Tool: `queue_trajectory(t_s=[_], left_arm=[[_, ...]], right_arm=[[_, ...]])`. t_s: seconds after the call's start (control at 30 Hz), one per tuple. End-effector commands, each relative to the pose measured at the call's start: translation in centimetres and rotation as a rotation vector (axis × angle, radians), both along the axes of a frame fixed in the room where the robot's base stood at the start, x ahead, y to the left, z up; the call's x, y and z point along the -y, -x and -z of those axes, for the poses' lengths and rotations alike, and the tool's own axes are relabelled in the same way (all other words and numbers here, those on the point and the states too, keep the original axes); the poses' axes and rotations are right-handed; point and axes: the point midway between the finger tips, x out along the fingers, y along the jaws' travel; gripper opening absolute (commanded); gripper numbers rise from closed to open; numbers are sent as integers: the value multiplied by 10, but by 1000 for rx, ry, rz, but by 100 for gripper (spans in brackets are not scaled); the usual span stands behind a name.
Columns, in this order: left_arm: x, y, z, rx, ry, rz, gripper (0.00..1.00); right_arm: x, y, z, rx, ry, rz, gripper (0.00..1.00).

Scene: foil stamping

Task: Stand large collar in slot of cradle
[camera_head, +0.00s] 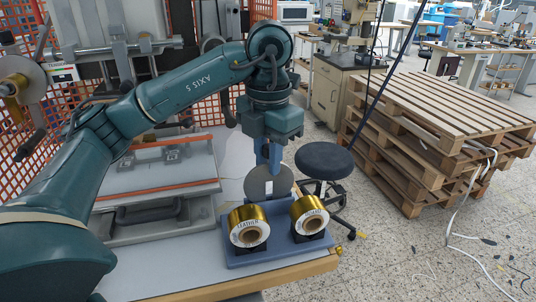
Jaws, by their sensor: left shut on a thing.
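The large collar seems to be a flat grey disc (262,186) with a small pale patch near its middle. My left gripper (270,170) points down and is shut on its upper part, holding it upright. The cradle (282,247) is a blue-grey base at the table's front right corner. Two gold foil rolls with white labelled ends stand on it, a left roll (242,215) and a right roll (303,206). My right gripper is not in view.
A press with a grey bed (160,205) and orange strips fills the table's left side. A dark round stool (324,160) stands close behind the cradle on the right. Stacked wooden pallets (440,110) stand further right. Floor at the lower right is mostly clear, with loose cables.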

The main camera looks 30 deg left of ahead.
Motion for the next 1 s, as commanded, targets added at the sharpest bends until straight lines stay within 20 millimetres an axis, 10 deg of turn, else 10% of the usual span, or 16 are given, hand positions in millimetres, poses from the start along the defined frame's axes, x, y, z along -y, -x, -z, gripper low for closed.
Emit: queue_trajectory(t_s=[1.0], left_arm=[[0, 0, 31, 1, -1, -1, 0]], right_arm=[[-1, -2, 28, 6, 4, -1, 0]])
